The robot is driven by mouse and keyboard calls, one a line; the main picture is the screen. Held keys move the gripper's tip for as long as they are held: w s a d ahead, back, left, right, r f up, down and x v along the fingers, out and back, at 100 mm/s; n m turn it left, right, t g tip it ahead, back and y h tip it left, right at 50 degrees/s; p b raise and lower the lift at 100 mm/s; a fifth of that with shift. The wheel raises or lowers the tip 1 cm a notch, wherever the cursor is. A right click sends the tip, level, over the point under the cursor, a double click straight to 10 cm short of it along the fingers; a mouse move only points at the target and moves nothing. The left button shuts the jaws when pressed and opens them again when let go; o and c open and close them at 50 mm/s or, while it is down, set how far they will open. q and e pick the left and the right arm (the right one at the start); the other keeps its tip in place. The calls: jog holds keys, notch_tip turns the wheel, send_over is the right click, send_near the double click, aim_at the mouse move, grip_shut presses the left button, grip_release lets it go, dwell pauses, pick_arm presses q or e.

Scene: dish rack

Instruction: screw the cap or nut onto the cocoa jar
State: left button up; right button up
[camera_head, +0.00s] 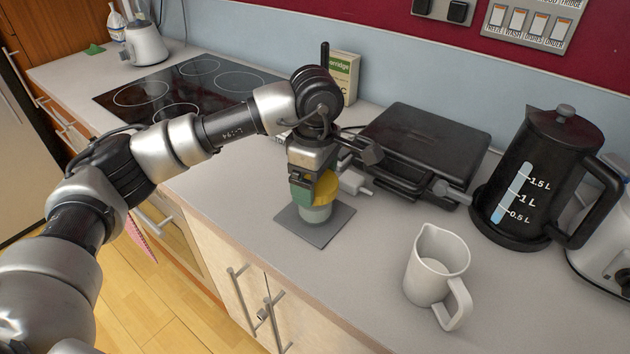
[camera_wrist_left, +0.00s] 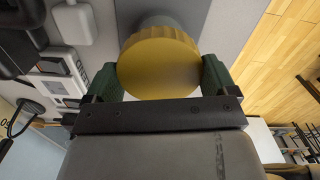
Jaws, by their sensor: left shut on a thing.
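A yellow ribbed cap (camera_head: 328,188) is between the green fingers of my left gripper (camera_head: 314,187), which is shut on it. In the left wrist view the cap (camera_wrist_left: 158,65) fills the space between the two fingers. The pale cocoa jar (camera_head: 316,213) stands upright on a grey square mat (camera_head: 340,222), directly under the cap. A little of the jar also shows past the cap in the wrist view (camera_wrist_left: 159,20). The cap is at the jar's mouth; I cannot tell whether the threads are engaged. My right gripper is not in view.
A black contact grill (camera_head: 425,140) stands behind the mat to the right. A white jug (camera_head: 430,270) and a black kettle (camera_head: 535,175) are farther right. A hob (camera_head: 180,85) and a porridge box (camera_head: 344,72) are behind my arm.

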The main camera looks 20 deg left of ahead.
pick_arm(q)
jog(key=shift+f+m+b, duration=0.25)
jog(key=shift+m+b, duration=0.6)
jog(key=shift+m, duration=0.05)
jog(key=shift+m+b, duration=0.35)
jog(key=shift+m, duration=0.25)
jog(key=shift+r+m, duration=0.15)
jog(key=shift+m, duration=0.55)
jog(key=o, duration=0.8)
jog(key=shift+r+p, duration=1.3)
jog(key=shift+r, duration=1.35)
jog(key=shift+f, duration=0.15)
